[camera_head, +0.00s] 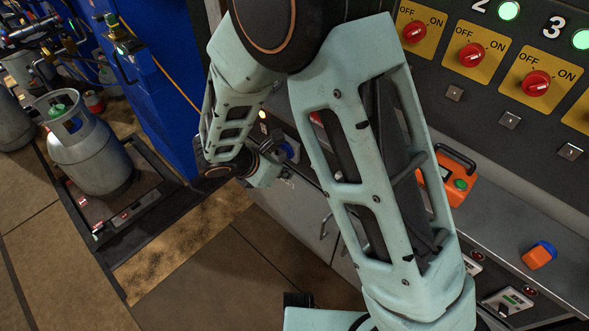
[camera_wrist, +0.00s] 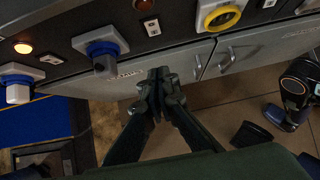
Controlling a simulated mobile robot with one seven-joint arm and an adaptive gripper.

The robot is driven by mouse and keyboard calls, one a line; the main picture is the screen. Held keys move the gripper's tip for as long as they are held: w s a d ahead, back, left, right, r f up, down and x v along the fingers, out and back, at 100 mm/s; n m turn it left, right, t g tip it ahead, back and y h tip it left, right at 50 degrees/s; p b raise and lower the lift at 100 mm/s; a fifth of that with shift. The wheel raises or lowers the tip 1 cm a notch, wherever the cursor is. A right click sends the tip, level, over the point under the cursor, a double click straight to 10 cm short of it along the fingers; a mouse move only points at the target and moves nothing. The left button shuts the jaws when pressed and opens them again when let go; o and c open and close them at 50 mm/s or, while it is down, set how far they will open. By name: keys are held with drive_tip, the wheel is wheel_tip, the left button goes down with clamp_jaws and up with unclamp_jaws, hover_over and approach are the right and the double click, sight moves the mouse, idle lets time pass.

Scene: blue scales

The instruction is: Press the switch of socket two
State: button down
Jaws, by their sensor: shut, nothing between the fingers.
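My gripper (camera_wrist: 158,86) is shut and empty in the wrist view, its fingertips in front of the grey cabinet front just below the socket panel. A blue socket (camera_wrist: 101,48) is up and left of the fingertips. A small pale switch plate (camera_wrist: 152,27) is above them, apart from the gripper. Another blue socket (camera_wrist: 16,88) is at the far left, with a switch plate (camera_wrist: 52,59) to its right. A yellow-ringed socket (camera_wrist: 220,14) is at upper right. No socket number is readable, so I cannot tell which is socket two. In the head view my arm hides most of this panel.
Cabinet handles (camera_wrist: 227,60) stick out right of the fingertips. In the head view, red rotary knobs (camera_head: 471,54) line the upper panel. An orange box (camera_head: 455,182) and an orange-blue block (camera_head: 540,254) sit on the ledge. A gas cylinder (camera_head: 88,150) stands on a scale at left.

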sight(314, 169)
drive_tip(key=shift+w+d+r+b+x, duration=0.25)
drive_tip(key=shift+w+r+x, duration=0.05)
drive_tip(key=shift+x, duration=1.6)
drive_tip(key=shift+w+d+r+b+x, duration=0.25)
drive_tip(key=shift+w+r+b+x, duration=0.05)
drive_tip(key=shift+x, duration=1.6)
drive_tip(key=shift+w+d+r+b+x, duration=0.2)
drive_tip(key=shift+w+r+b+x, duration=0.05)
drive_tip(key=shift+x, duration=1.65)
drive_tip(key=shift+w, duration=0.1)
drive_tip(key=shift+w+d+f+b, duration=0.1)
drive_tip(key=shift+w+d+b, duration=0.05)
drive_tip(key=shift+b, duration=0.15)
